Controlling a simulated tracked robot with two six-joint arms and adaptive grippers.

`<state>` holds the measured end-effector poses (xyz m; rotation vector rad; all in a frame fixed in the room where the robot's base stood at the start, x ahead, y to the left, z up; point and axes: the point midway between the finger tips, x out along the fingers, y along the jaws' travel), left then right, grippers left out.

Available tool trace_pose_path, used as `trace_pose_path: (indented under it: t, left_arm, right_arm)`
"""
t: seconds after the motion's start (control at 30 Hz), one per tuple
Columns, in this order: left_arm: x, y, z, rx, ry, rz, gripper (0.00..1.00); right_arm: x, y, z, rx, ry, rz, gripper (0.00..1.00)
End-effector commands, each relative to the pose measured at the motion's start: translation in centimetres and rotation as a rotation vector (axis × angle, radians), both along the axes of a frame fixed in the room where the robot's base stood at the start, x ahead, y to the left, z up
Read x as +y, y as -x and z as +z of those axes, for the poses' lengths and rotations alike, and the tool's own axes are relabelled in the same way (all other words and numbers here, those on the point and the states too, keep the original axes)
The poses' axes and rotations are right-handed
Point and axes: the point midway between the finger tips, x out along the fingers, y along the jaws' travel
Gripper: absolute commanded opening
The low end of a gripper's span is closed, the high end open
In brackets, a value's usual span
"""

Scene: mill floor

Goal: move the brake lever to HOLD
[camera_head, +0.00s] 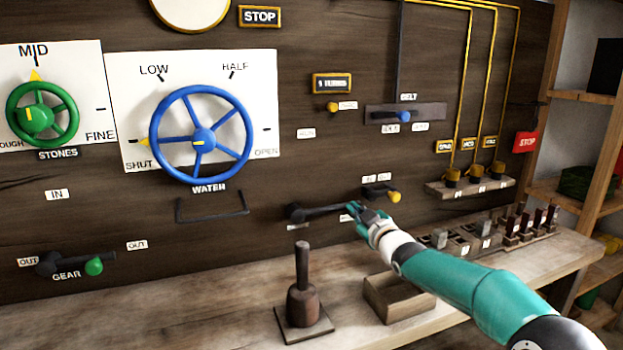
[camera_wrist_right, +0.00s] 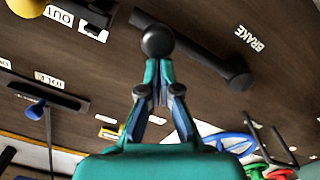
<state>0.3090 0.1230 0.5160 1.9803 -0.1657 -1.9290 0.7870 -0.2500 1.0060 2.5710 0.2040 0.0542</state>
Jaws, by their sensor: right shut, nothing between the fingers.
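The brake lever (camera_head: 325,210) is a dark bar on the wooden wall panel, with its pivot at the left and its arm pointing right, almost level. In the right wrist view the lever (camera_wrist_right: 195,52) runs from its round pivot to a dark ball knob (camera_wrist_right: 157,42), beside a BRAKE label (camera_wrist_right: 249,38). My right gripper (camera_head: 356,211) is at the lever's free end and hides the knob in the head view. Its fingers (camera_wrist_right: 152,85) are shut, tips right at the knob; I cannot tell whether they touch. No HOLD label is legible. My left gripper is not in view.
A yellow-knobbed lever (camera_head: 394,196) with an OUT label sits just right of my right gripper. A blue WATER wheel (camera_head: 203,142) is up left. Below, on the bench, stand a dark post on a base (camera_head: 302,300) and an open wooden box (camera_head: 385,308).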

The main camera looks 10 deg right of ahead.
Motion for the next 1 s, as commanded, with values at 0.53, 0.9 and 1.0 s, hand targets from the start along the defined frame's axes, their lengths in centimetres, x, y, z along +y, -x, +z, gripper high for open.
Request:
trace_pose_path:
  t: [0.53,0.9,1.0]
  left_arm:
    - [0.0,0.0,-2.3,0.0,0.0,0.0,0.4]
    - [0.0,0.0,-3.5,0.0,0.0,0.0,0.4]
    - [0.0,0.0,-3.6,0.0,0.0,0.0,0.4]
  right_arm:
    - [1.1,4.3,3.1,0.0,0.0,-0.001,0.0]
    - [0.2,10.1,3.4,0.0,0.001,0.0,0.0]
    - [0.2,10.7,3.5,-0.001,0.001,0.001,0.0]
